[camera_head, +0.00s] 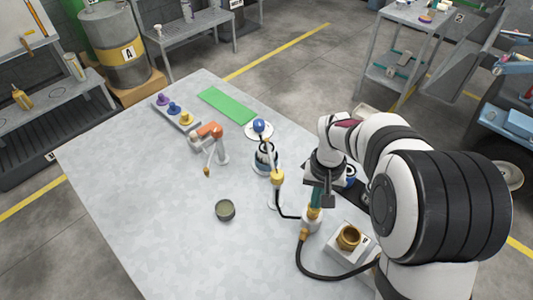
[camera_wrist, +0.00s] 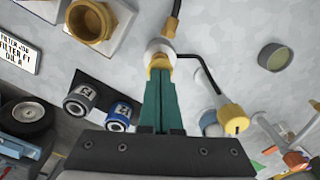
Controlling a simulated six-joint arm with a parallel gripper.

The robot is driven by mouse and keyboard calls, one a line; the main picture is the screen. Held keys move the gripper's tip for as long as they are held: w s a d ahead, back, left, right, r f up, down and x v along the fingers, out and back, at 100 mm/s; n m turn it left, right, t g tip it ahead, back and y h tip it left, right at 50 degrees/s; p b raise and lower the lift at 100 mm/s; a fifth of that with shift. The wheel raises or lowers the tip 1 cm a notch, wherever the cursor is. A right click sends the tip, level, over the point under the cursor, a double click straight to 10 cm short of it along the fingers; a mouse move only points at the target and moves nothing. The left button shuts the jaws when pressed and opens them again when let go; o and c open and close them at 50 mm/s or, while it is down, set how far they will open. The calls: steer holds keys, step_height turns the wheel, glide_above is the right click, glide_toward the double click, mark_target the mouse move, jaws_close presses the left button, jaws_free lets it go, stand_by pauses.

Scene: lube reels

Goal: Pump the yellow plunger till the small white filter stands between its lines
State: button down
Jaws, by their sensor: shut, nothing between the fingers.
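My gripper (camera_head: 315,200) is shut and empty, with its green fingers pointing down at the yellow plunger (camera_head: 314,213) on top of a white pump body (camera_head: 312,222). In the wrist view the closed fingertips (camera_wrist: 160,76) meet the yellow plunger (camera_wrist: 159,61); touch or a tiny gap cannot be told. A brass cup (camera_head: 348,237) sits on a white block beside the pump. I cannot make out the small white filter or its lines for certain.
A round olive tin (camera_head: 225,210) stands left of the pump. An orange-and-grey tool (camera_head: 211,134), a tray of coloured knobs (camera_head: 174,112) and a green mat (camera_head: 228,105) lie farther back. The table's left front is clear.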

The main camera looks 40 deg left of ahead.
steer(key=shift+f, duration=1.05)
steer(key=shift+r, duration=3.75)
